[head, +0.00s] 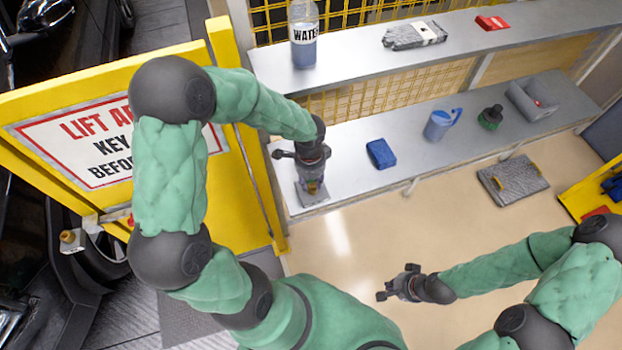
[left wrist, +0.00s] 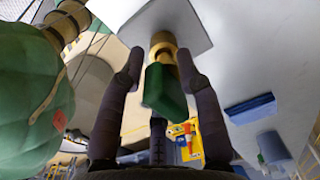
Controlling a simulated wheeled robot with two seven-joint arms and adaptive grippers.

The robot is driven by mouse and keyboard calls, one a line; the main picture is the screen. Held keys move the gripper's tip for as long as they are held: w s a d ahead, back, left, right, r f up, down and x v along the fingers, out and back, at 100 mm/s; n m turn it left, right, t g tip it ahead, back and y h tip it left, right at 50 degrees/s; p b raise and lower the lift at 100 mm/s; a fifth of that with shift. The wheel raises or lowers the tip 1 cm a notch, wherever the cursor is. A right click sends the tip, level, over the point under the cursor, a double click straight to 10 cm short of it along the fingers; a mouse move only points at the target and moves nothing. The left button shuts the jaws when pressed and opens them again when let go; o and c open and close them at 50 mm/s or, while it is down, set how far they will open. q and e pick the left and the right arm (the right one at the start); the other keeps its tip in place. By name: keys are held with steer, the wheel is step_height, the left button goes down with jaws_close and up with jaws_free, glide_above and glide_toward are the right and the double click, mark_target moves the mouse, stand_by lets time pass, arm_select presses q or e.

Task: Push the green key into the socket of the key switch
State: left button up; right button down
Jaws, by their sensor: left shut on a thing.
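My left gripper (head: 312,178) is over the left end of the lower shelf, pointing down. In the left wrist view its fingers (left wrist: 160,72) are shut on the green key (left wrist: 163,95). The key's end meets a round brass-coloured socket (left wrist: 163,44) on a pale grey plate (left wrist: 185,22). I cannot tell how deep the key sits. The plate (head: 309,197) also shows in the head view, where my gripper mostly hides the key. My right gripper (head: 390,284) is open and empty, over the floor.
A blue sponge (head: 381,153), a blue jug (head: 439,124) and a dark green-based item (head: 491,117) stand to the right on the lower shelf (head: 345,178). A yellow gate (head: 225,160) stands left, bearing a box with a brass-coloured knob (head: 68,237). A water bottle (head: 303,38) stands above.

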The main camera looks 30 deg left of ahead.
arm_select(q)
steer(key=shift+f+b, duration=0.7)
steer(key=shift+f, duration=0.15)
steer(key=o, duration=1.2)
steer(key=shift+o, duration=0.2)
step_height(320, 180, up, 12)
steer(key=shift+s+r, duration=0.1)
